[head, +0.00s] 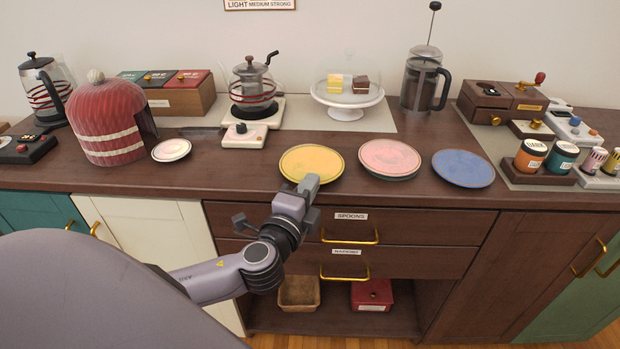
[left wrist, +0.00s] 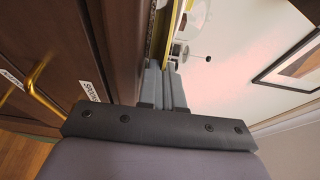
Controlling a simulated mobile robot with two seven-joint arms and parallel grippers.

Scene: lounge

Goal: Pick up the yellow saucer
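The yellow saucer (head: 312,160) lies near the front edge of the counter, left of a pink saucer. My left gripper (head: 311,182) reaches up from below to the saucer's front rim. In the left wrist view, the two fingers (left wrist: 166,88) are close together, and the saucer's thin yellow edge (left wrist: 167,35) runs in between them. They look shut on the rim. The saucer looks flat, and I see no clear gap under it. My right gripper is in neither view.
The pink saucer (head: 389,157) and a blue saucer (head: 463,168) stand to the right. A small white saucer (head: 171,150) is at the left by a red knitted cover (head: 104,125). Behind are a kettle (head: 253,88) and a cake stand (head: 346,103). Drawer handles (head: 350,236) jut out below.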

